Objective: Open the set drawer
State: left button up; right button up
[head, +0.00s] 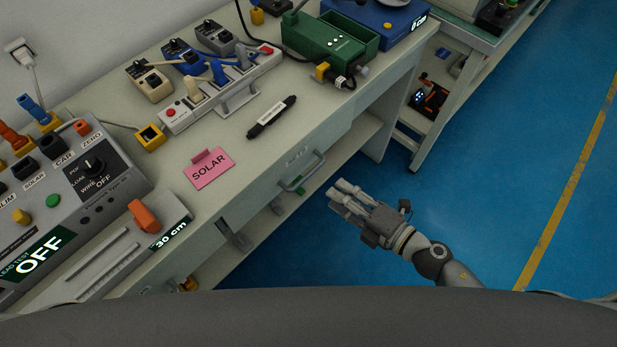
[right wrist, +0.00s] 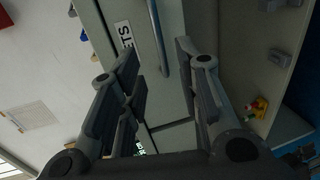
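The set drawer (head: 325,140) is in the front of the long bench and looks shut, its front flush with the bench. Its grey bar handle (head: 303,172) sticks out from the front. My right gripper (head: 341,192) is open and empty, in front of the drawer and a little right of the handle. In the right wrist view the handle lies ahead, between the two spread fingers (right wrist: 157,62), apparently not touched. My left gripper is out of view.
A lower shelf (head: 355,135) lies under the bench. Blue floor (head: 480,200) at the right is clear.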

aim_at(309, 173)
jog(key=p+x, duration=0.1)
jog(key=x, duration=0.9)
jog(key=shift+w+a, duration=0.3)
jog(key=shift+c, duration=0.4)
grip_shut()
